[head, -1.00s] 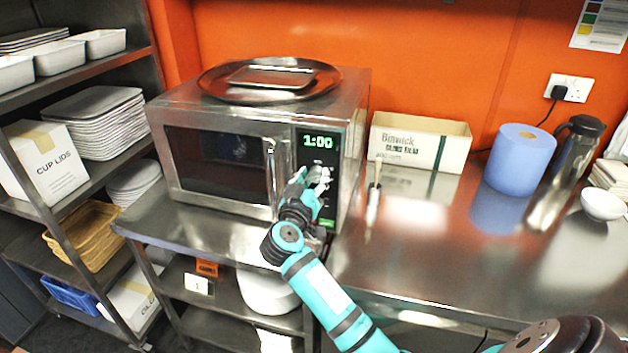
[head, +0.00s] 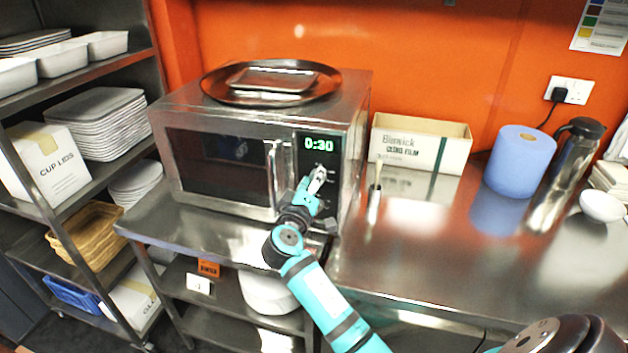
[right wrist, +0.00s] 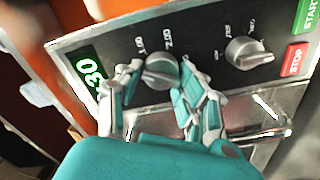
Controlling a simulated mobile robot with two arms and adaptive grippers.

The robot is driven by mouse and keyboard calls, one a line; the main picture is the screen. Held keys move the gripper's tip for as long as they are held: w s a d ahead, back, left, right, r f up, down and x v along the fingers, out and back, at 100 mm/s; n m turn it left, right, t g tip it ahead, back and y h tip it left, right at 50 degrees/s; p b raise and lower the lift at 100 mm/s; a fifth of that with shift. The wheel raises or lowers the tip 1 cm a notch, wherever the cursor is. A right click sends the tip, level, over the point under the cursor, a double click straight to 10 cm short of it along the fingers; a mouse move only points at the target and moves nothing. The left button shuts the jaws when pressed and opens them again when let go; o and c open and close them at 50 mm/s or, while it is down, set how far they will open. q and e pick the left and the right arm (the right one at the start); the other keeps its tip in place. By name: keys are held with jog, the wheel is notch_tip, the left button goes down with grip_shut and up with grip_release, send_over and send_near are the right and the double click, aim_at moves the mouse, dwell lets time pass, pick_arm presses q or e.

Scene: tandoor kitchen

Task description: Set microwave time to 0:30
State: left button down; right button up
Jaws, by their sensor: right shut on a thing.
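The steel microwave (head: 362,110) stands on the counter, its door shut. Its green display (head: 319,144) reads 0:30; part of it shows in the right wrist view (right wrist: 89,69). My right gripper (head: 316,180) is at the control panel below the display. In the right wrist view its fingers (right wrist: 163,85) are on both sides of the upper timer knob (right wrist: 161,68), shut on it. The second knob (right wrist: 249,53) is clear of the fingers. The red STOP button (right wrist: 296,59) and green START button (right wrist: 311,15) lie beyond it. My left gripper is not in view.
A round tray (head: 222,93) with a smaller one sits on the microwave. The shelf rack (head: 140,60) is at left. The front right counter is clear.

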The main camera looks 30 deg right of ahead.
jog(key=shift+f, duration=0.1)
dwell(0.3)
jog(key=o, duration=1.1)
jog(key=v, duration=1.2)
